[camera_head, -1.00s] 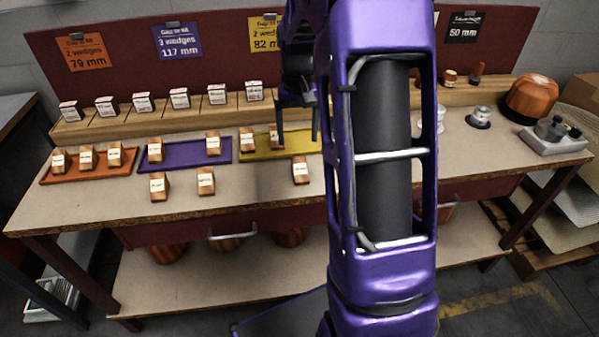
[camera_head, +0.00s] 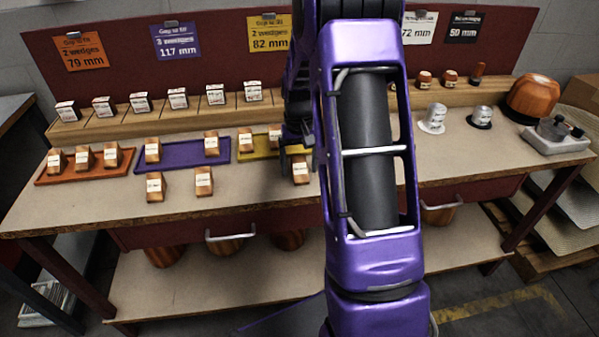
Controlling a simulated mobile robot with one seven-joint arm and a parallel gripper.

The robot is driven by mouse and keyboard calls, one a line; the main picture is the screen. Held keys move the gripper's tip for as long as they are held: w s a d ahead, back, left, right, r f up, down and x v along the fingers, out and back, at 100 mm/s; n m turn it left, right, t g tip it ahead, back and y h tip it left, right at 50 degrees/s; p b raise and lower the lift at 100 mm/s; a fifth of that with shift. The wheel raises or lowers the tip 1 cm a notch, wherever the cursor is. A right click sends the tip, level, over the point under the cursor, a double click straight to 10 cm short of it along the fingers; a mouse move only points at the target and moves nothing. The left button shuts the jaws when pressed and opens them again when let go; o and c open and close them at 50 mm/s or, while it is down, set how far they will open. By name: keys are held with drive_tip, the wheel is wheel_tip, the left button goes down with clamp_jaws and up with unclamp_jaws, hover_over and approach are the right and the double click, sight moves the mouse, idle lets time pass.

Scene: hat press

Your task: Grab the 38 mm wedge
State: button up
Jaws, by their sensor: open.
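Copper-coloured wedges with white labels stand on the bench; the labels are too small to read, so I cannot tell which is the 38 mm one. One wedge (camera_head: 300,172) stands in front of the yellow tray (camera_head: 257,148). My gripper (camera_head: 297,160) is open just above and behind this wedge, its fingers close to it; I cannot tell if they touch. Two more loose wedges, one left (camera_head: 155,187) and one right (camera_head: 204,181), stand before the purple tray (camera_head: 183,156). That tray holds two wedges, and two show on the yellow tray, partly hidden by my gripper.
An orange tray (camera_head: 70,178) with three wedges is at the left. A row of small labelled blocks (camera_head: 178,98) stands on the rear shelf. Metal pieces (camera_head: 434,118), a copper dome (camera_head: 533,97) and a scale-like device (camera_head: 553,135) are at the right. My arm hides the bench's middle.

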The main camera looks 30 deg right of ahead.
clamp_jaws()
idle(0.3)
drive_tip(key=shift+r, duration=0.1)
